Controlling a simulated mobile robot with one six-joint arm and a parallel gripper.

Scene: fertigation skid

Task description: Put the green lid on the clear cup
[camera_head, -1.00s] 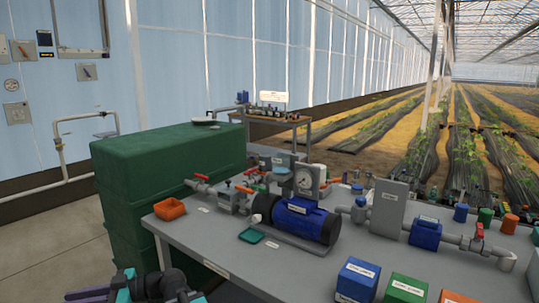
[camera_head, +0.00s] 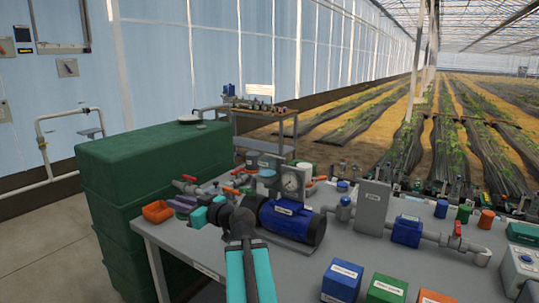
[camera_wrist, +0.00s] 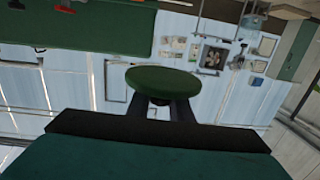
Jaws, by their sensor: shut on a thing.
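The green lid (camera_wrist: 163,82) is a dark green disc in the wrist view, seen at a slant. My gripper (camera_wrist: 162,106) is shut on it, with dark fingers just below the disc. In the head view my arm reaches up from the bottom centre and bends left over the table's near left part. The gripper end there is small, and I cannot make out the lid in it. I cannot pick out the clear cup for sure in either view.
A blue pump (camera_head: 291,221) stands right of my arm on the grey table (camera_head: 295,262). An orange tray (camera_head: 157,211) sits at the left corner. Labelled blue (camera_head: 342,280) and green (camera_head: 387,289) boxes stand at the front. A large green tank (camera_head: 150,165) is behind left.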

